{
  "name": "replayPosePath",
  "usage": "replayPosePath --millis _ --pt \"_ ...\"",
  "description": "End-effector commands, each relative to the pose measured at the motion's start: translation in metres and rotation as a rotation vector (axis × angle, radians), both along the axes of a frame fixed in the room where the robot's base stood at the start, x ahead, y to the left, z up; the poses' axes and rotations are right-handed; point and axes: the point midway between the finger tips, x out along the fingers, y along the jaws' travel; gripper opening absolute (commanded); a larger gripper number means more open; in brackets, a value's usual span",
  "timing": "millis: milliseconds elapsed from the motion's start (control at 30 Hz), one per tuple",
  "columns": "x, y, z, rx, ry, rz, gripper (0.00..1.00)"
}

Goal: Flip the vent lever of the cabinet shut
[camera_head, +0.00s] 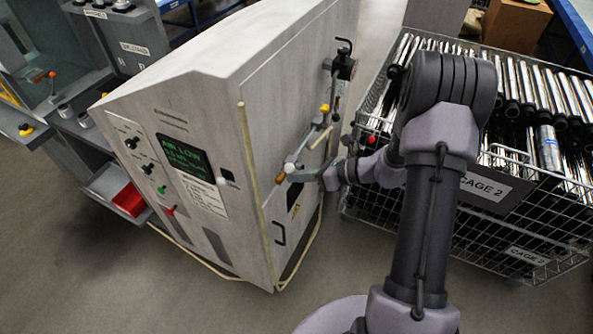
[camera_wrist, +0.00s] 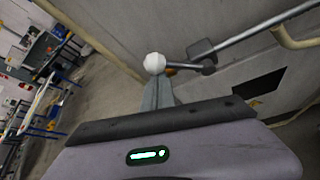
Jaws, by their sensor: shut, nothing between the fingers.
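The grey cabinet (camera_head: 215,75) stands left of my arm, with a lit green screen on its sloped front. Its side panel carries a lever with a white ball knob (camera_head: 289,168), which also shows in the wrist view (camera_wrist: 154,63). I cannot read a label that marks it as the vent lever. My gripper (camera_head: 305,176) is shut and empty, beside the panel with its fingertips close to the white knob. In the wrist view the fingers (camera_wrist: 157,88) point at the knob, just below it in the picture; I cannot tell whether they touch.
A yellow-knobbed handle (camera_head: 325,108) and a black handle (camera_head: 343,45) sit higher on the same panel among pipes. A wire cage (camera_head: 480,235) full of metal tubes stands right of my arm. A red bin (camera_head: 129,199) is left of the cabinet. The floor in front is clear.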

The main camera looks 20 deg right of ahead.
Motion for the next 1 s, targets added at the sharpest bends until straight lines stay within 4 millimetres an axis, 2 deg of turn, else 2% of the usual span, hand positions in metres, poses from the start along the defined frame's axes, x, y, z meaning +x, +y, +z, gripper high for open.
replayPosePath --millis 33,200,700,1000 --pt "0.001 -0.002 0.008 0.028 0.028 0.000 0.00" --pt "0.007 -0.007 0.015 0.142 0.141 0.001 0.00" --pt "0.025 -0.024 0.029 0.448 0.448 0.000 0.00" --pt "0.031 -0.030 0.033 0.510 0.510 0.000 0.00"
